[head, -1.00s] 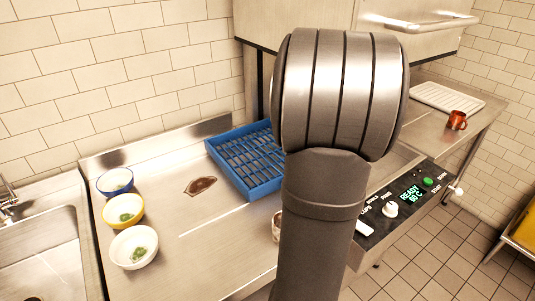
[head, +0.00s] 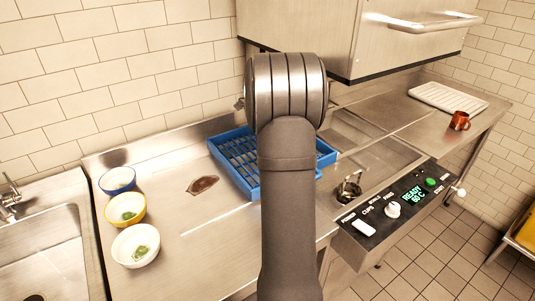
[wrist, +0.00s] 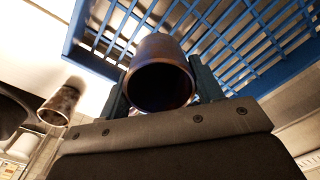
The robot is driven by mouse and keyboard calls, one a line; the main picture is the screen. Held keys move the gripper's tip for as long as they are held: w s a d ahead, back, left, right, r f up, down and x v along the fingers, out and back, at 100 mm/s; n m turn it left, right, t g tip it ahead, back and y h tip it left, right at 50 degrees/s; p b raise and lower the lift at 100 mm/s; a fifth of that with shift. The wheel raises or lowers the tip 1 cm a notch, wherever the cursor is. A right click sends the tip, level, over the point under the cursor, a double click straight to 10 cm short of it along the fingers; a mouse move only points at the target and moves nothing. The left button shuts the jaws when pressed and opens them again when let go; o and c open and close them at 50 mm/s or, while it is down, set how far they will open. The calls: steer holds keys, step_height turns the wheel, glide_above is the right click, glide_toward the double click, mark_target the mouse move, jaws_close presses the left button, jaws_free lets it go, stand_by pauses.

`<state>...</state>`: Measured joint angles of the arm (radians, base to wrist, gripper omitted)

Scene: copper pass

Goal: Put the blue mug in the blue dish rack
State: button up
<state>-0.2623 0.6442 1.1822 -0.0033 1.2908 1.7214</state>
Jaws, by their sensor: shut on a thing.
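The blue dish rack (head: 235,172) stands on the steel counter, partly hidden behind my arm. In the wrist view its blue slats (wrist: 240,30) fill the upper part. My gripper (wrist: 160,88) is shut on a mug (wrist: 160,48), its mouth facing the wrist camera. The mug looks dark, with a bluish tint inside and at the rim, and a brownish outside in this light. It appears over or just before the rack's near side; its height above the slats is hard to tell. In the head view my arm hides the gripper and mug.
A brownish cup (wrist: 60,104) stands left of the rack in the wrist view. Three bowls, blue (head: 117,181), yellow (head: 125,210) and white (head: 136,246), stand at the left. A dark metallic item (head: 348,190) sits by the control panel (head: 395,208). A red mug (head: 459,121) stands far right.

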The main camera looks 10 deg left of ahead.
steer(key=shift+f, duration=2.5)
steer(key=o, duration=1.1)
steer(key=shift+f, duration=0.15)
step_height(320, 180, up, 12)
steer(key=shift+s+r, duration=0.15)
steer(key=shift+r, duration=0.05)
steer(key=shift+f, duration=0.1)
